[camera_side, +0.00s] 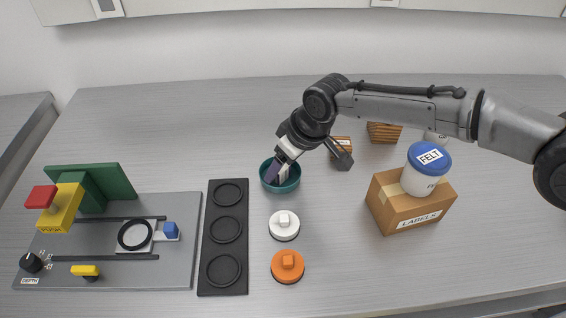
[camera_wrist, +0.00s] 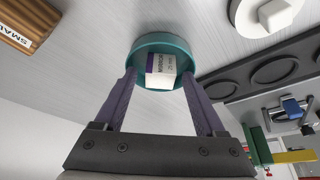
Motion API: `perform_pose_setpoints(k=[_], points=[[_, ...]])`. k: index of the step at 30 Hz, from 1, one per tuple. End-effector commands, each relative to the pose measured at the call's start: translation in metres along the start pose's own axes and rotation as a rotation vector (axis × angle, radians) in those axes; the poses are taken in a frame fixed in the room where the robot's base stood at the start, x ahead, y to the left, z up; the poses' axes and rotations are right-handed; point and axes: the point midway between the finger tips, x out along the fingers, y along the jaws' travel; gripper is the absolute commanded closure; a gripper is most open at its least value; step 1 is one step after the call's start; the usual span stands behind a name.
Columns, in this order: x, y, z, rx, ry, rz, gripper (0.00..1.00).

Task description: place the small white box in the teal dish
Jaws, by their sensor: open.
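The teal dish (camera_side: 267,180) stands on the metal table near the middle. The wrist view shows its rim (camera_wrist: 142,43) from above. The small white box (camera_wrist: 161,69), with a purple stripe and print, sits tilted inside the dish in the wrist view. In the side view the box (camera_side: 285,172) is mostly hidden by the fingers. My gripper (camera_wrist: 160,74) is open, its two purple fingers on either side of the box, with their tips at the dish. In the side view my gripper (camera_side: 277,173) reaches down into the dish from the upper right. Finger contact with the box cannot be told.
A white knobbed disc (camera_side: 284,225) and an orange one (camera_side: 288,266) lie in front of the dish. A black three-ring tray (camera_side: 223,272) and the grey device (camera_side: 180,275) are left. A cardboard box (camera_side: 412,206) with a blue-lidded jar (camera_side: 426,170) stands right. Wooden blocks (camera_side: 384,132) are behind.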

Motion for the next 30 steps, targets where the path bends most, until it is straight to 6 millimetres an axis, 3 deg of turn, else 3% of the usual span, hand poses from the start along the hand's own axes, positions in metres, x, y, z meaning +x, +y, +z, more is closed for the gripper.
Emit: perform_pose_setpoints(k=[10, 24, 30], points=[[-0.004, 0.000, -0.002, 0.000, 0.002, 0.000, 0.22], [-0.059, 0.000, -0.025, 0.000, 0.002, 0.000, 0.22], [-0.066, 0.000, -0.027, 0.000, 0.000, 0.000, 0.22]])
